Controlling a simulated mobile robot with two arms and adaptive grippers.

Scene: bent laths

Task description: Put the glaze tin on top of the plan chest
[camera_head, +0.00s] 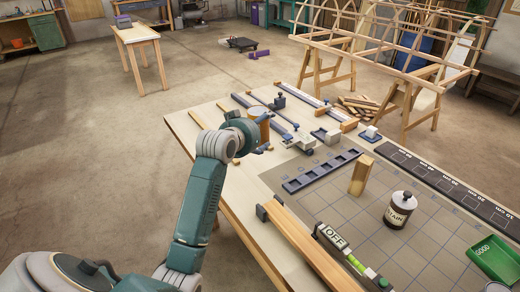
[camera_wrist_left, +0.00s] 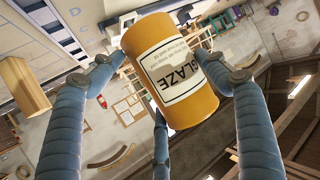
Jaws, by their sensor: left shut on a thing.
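The glaze tin (camera_wrist_left: 172,70) is orange with a white label reading GLAZE, upside down in the left wrist view. My left gripper (camera_wrist_left: 165,85) is shut on it, with blue-grey fingers on both sides and a third finger below. In the head view the gripper (camera_head: 254,132) is over the left part of the workbench, and only a little of the orange tin (camera_head: 259,113) shows behind it. I cannot make out a plan chest for sure. My right gripper is not in view.
A lath frame (camera_head: 400,40) on trestles stands behind. A small wooden table (camera_head: 137,33) is at the back left. The floor left is clear.

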